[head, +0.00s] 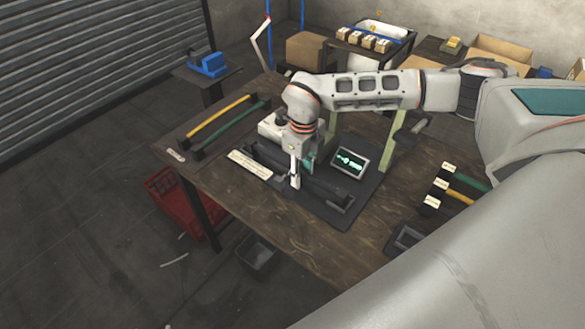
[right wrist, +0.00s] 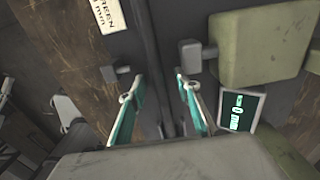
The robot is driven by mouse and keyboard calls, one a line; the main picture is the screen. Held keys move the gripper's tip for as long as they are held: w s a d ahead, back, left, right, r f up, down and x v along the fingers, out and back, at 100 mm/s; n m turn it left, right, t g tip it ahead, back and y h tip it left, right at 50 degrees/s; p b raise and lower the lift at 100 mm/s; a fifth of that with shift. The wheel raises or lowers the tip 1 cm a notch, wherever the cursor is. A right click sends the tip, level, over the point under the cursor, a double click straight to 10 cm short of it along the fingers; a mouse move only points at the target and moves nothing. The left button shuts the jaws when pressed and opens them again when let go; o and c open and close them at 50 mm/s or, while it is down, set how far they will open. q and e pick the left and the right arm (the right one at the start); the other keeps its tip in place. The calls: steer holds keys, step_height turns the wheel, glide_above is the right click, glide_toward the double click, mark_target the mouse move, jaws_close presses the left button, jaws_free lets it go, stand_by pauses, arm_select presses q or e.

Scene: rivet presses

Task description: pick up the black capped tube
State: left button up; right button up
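A long dark bar that looks like the black capped tube (head: 325,190) lies on the dark mat on the wooden table in the head view. Its middle is partly hidden by my right gripper (head: 295,182), which points down over it. In the right wrist view the dark tube (right wrist: 147,35) runs from the top edge down between the two teal-sided fingers of my right gripper (right wrist: 158,90). The fingers are apart, with the tube between them in the picture. I cannot tell whether they touch it. My left gripper is not in view.
A small screen (head: 350,161) and pale green press posts (head: 393,155) stand close to the right gripper. A yellow tube (head: 220,117) and a green tube (head: 232,128) lie at the table's left. More labelled tubes (head: 460,195) lie at right. A red crate (head: 172,203) is on the floor.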

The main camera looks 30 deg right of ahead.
jaws_close()
steer(key=shift+r, duration=0.1)
steer(key=shift+r, duration=0.1)
